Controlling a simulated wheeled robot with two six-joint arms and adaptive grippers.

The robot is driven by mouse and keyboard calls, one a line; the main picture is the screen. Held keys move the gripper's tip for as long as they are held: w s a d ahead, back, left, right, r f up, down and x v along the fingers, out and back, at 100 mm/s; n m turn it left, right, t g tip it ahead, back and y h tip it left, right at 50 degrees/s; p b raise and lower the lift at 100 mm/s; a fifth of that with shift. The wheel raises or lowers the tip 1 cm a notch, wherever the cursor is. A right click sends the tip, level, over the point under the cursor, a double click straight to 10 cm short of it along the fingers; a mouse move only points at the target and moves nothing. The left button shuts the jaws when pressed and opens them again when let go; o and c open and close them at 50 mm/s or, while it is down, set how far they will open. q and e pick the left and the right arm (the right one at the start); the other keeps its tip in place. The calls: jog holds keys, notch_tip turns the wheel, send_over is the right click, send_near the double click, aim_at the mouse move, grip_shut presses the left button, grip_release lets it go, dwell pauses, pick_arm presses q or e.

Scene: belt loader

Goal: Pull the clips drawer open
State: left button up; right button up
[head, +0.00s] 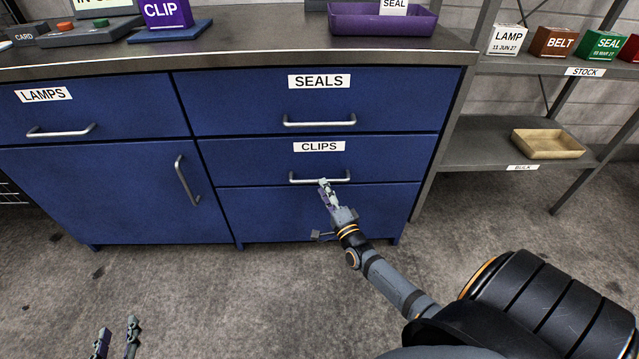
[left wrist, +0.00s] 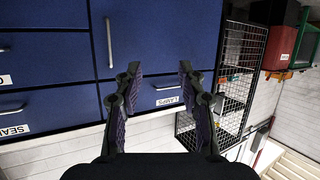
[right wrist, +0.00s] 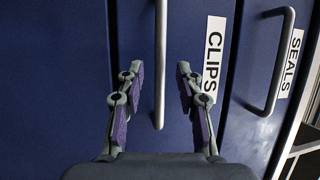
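The clips drawer (head: 240,160) is a blue front with a white CLIPS label and a silver bar handle (head: 300,179). It looks flush with the cabinet. My right gripper (head: 325,186) is at the right part of this handle. In the right wrist view the handle (right wrist: 161,40) runs between the two spread fingers (right wrist: 159,72), with gaps on both sides. The label shows there too. My left gripper (head: 116,338) is low at the bottom left, away from the cabinet. In the left wrist view its fingers (left wrist: 159,72) are apart and empty.
The seals drawer (head: 400,105) is directly above, with its own handle. The lamps drawer (head: 130,100) and a door (head: 110,190) are to the left. A metal shelf (head: 480,150) stands to the right. The floor (head: 230,300) before the cabinet is clear.

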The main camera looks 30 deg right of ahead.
jog(key=b+x, duration=0.1)
jog(key=x, duration=0.3)
pick_arm(q)
notch_tip(320, 180, up, 11)
jog(key=w+t, duration=0.2)
jog(key=t, duration=0.3)
jog(key=shift+w+a, duration=0.15)
jog(key=shift+w, duration=0.2)
pick_arm(e)
grip_shut()
